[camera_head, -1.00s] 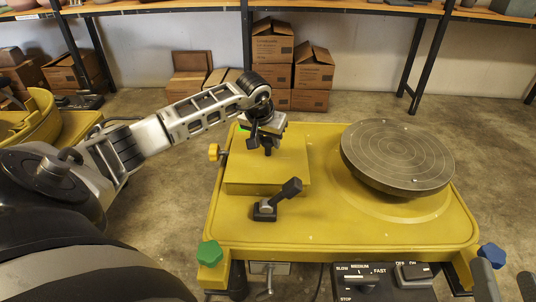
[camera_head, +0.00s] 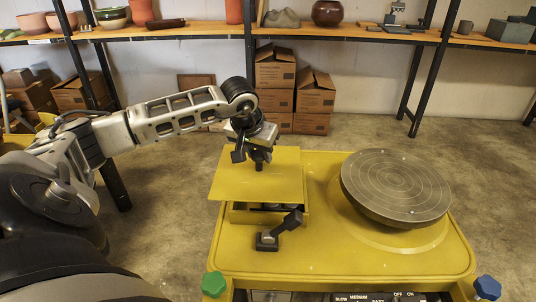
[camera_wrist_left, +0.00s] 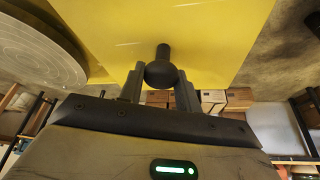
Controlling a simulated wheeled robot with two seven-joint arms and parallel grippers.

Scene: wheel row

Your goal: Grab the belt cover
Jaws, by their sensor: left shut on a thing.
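The belt cover (camera_head: 232,182) is a flat yellow plate with a black knob on top. My left gripper (camera_head: 259,157) is above the plate and shut on its knob. The cover hangs above the yellow wheel table, with the opening (camera_head: 268,212) showing below its front edge. In the left wrist view, the two fingers close around the round black knob (camera_wrist_left: 161,73), and the yellow cover (camera_wrist_left: 225,35) fills the upper part. My right gripper is not in view.
A black lever (camera_head: 280,232) stands just in front of the opening. The round grey wheel head (camera_head: 396,185) is to the right on the yellow table (camera_head: 330,262). Green (camera_head: 214,284) and blue (camera_head: 487,288) knobs sit at the front corners. Boxes and shelves stand behind.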

